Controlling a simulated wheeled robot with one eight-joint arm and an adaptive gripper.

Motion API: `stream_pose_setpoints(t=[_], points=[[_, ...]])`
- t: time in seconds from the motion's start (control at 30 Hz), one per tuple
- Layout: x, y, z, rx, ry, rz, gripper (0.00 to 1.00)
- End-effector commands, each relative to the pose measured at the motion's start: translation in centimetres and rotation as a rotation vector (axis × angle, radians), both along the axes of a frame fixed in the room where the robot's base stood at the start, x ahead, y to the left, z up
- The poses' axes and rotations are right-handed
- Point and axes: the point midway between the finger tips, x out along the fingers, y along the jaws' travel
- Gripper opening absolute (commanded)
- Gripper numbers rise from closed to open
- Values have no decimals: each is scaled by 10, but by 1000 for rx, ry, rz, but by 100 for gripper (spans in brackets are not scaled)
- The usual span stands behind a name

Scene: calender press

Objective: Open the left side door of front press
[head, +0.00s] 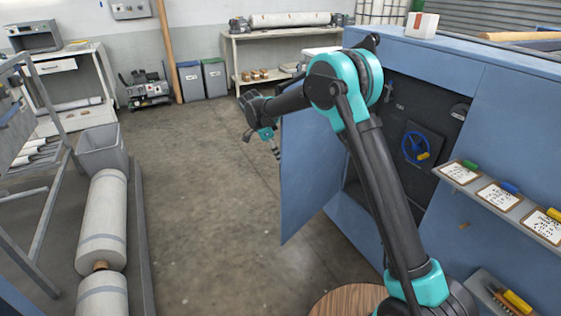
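The blue press (500,110) fills the right side of the head view. Its side door (305,185) stands swung outward, showing a dark interior with a blue handwheel (416,148). My arm crosses in front of the opening and over the door's upper part. My gripper (262,143) is at the door's left, outer edge, near its top. Its fingers look small and dark, and I cannot tell whether they touch the door or are open or shut. The door's handle is not visible.
Clipboards on a shelf (500,195) stick out from the press at right. A round wooden top (347,301) is at the bottom. White rolls (102,220) and a grey bin (101,150) stand at left. The floor (205,190) between them and the door is clear.

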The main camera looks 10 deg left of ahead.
Motion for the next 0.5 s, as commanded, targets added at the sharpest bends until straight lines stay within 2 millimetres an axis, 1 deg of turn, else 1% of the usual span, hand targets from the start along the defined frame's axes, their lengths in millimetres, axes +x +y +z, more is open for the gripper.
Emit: stream_pose_setpoints(t=[0.03,0.2,0.33,0.5], points=[[-3,4,11,0,0,1,32],[-8,14,41,-1,1,1,32],[-11,20,56,0,1,0,32],[-13,24,66,0,0,-1,32]])
